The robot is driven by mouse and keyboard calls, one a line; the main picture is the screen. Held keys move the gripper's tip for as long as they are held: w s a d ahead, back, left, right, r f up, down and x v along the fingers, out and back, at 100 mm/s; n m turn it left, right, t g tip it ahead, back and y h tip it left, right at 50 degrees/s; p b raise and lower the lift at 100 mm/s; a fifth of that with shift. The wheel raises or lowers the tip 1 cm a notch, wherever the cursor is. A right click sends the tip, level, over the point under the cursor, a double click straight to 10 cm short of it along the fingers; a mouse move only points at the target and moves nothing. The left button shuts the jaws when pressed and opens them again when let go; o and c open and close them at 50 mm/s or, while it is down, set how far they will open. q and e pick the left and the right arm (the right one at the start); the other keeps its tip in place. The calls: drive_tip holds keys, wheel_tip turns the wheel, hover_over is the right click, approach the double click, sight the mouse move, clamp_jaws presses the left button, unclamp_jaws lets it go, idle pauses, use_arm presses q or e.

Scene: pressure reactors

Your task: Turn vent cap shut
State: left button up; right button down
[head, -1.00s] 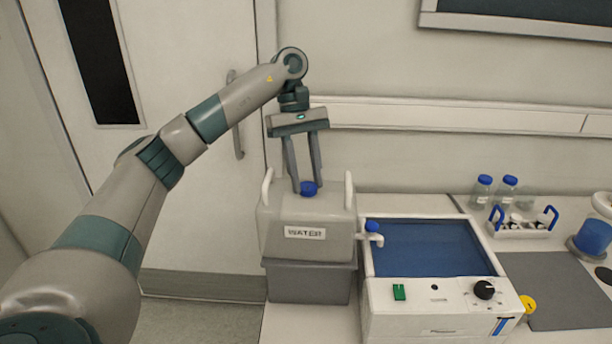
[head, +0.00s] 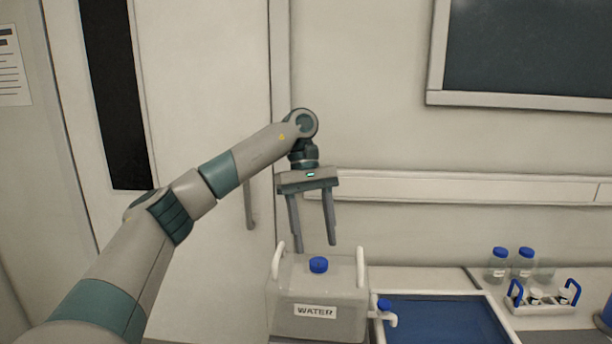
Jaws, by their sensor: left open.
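The blue vent cap (head: 318,264) sits on top of the translucent water container (head: 290,295), which carries a "WATER" label and has a white handle at each side. My left gripper (head: 316,248) points down above the container. Its two fingers are apart and hold nothing. The fingertips are a little above the cap and apart from it. I cannot tell the cap's turn from its look. My right gripper is not in view.
A white tap with a blue knob (head: 384,304) sticks out at the container's lower right, over a blue-topped bath (head: 440,322). Blue-capped bottles (head: 498,262) and a white caddy (head: 541,299) stand at the right. A wall rail (head: 450,187) runs behind.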

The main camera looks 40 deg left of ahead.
use_arm(q)
drive_tip(key=p+v, duration=0.2)
drive_tip(key=v, duration=1.1)
drive_tip(key=shift+r+p, duration=0.25)
drive_tip(key=shift+p, duration=0.15)
drive_tip(key=shift+a+f, duration=0.1)
